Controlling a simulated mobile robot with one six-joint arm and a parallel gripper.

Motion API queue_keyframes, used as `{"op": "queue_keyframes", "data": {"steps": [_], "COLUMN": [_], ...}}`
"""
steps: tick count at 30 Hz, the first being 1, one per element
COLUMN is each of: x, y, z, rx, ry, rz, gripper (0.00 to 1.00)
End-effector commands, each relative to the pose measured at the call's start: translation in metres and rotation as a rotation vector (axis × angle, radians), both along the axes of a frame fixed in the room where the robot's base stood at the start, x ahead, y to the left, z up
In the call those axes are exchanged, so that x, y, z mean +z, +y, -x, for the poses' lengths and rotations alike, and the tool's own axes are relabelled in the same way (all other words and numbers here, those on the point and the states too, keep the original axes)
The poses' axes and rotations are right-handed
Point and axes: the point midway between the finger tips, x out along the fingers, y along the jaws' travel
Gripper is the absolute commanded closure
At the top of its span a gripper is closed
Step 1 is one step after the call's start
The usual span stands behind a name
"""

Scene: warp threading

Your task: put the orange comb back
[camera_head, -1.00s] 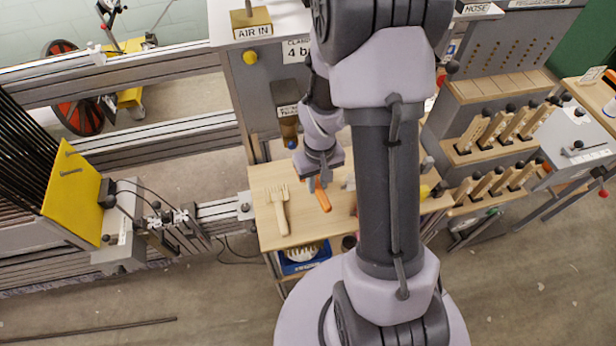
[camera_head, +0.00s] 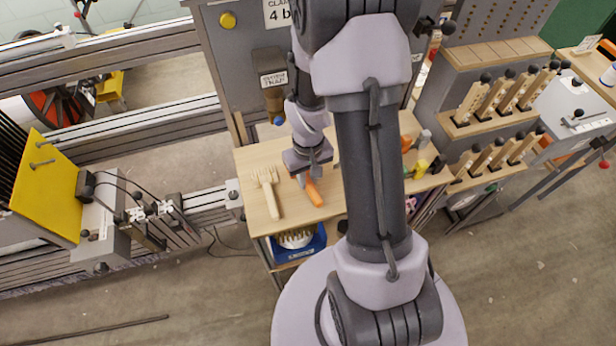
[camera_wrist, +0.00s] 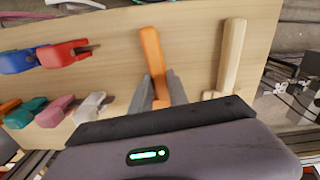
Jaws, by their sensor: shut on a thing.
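The orange comb (camera_head: 314,193) shows at the front part of the light wooden bench top (camera_head: 290,217). In the wrist view, its orange handle (camera_wrist: 151,50) runs between the two grey fingers of my gripper (camera_wrist: 160,90). My gripper (camera_head: 307,172) is shut on it. The comb's far end is hidden behind the gripper body in the wrist view. Whether the comb touches the bench top or hangs just above it, I cannot tell.
In the wrist view, blue (camera_wrist: 18,60), red (camera_wrist: 62,53), pink (camera_wrist: 55,110) and other tools lie at left. A blue bin (camera_head: 300,245) sits below the bench top.

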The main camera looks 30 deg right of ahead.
Motion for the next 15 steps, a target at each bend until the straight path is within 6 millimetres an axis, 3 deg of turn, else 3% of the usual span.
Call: {"op": "queue_keyframes", "data": {"steps": [15], "x": [-0.0084], "y": [0.0000], "z": [0.0000], "rx": [0.000], "ry": [0.000], "rz": [0.000], "gripper": [1.00]}}
